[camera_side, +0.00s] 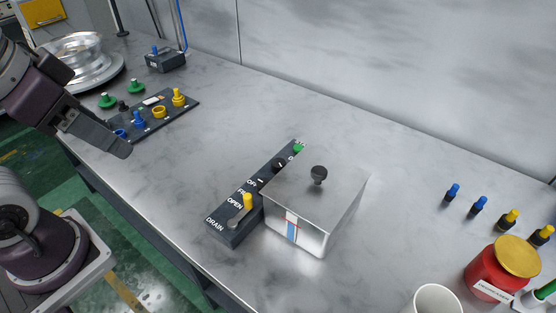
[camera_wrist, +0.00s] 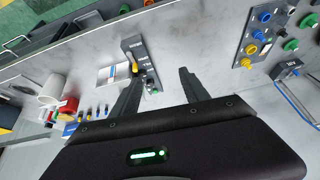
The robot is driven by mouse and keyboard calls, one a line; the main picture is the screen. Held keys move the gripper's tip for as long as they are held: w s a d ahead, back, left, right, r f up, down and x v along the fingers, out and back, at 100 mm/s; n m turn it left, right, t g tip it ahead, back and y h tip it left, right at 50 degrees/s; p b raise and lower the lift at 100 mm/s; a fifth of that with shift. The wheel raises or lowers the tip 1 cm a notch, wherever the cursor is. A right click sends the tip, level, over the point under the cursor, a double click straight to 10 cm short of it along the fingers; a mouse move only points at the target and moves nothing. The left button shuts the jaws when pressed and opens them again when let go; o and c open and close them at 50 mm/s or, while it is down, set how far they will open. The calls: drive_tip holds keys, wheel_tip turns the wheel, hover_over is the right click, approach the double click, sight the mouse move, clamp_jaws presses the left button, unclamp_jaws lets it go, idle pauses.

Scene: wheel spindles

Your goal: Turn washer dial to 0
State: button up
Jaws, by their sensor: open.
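The washer is a silver metal box (camera_side: 318,205) with a black lid knob (camera_side: 319,174), standing mid-table. A dark control panel (camera_side: 238,212) runs along its left side, lettered DRAIN, OPEN and OFF. It carries a yellow-topped lever (camera_side: 247,202), a black dial (camera_side: 280,164) and a green button (camera_side: 299,148). The dial's setting is too small to read. In the wrist view the panel (camera_wrist: 131,46) lies beyond the fingertips. My gripper (camera_side: 122,150) is at the upper left, well away from the washer. Its fingers are apart and empty in the wrist view (camera_wrist: 158,77).
A dark board (camera_side: 188,107) with blue and yellow pegs lies below and beside my gripper. A red jar (camera_side: 488,271), a white cup (camera_side: 437,299) and several pegs stand right. The table between board and washer is clear.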

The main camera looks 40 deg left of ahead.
drive_tip(key=w+r+m+g, duration=0.2)
drive_tip(key=w+m, duration=0.3)
drive_tip(key=w, duration=0.3)
drive_tip(key=m+g, duration=0.4)
drive_tip(key=m, duration=1.2)
hover_over(279, 161)
wheel_tip(279, 161, down, 18)
drive_tip(key=shift+r, duration=0.15)
wheel_tip(279, 161, down, 6)
drive_tip(key=shift+r, duration=0.1)
drive_tip(key=shift+f, duration=0.55)
clamp_jaws()
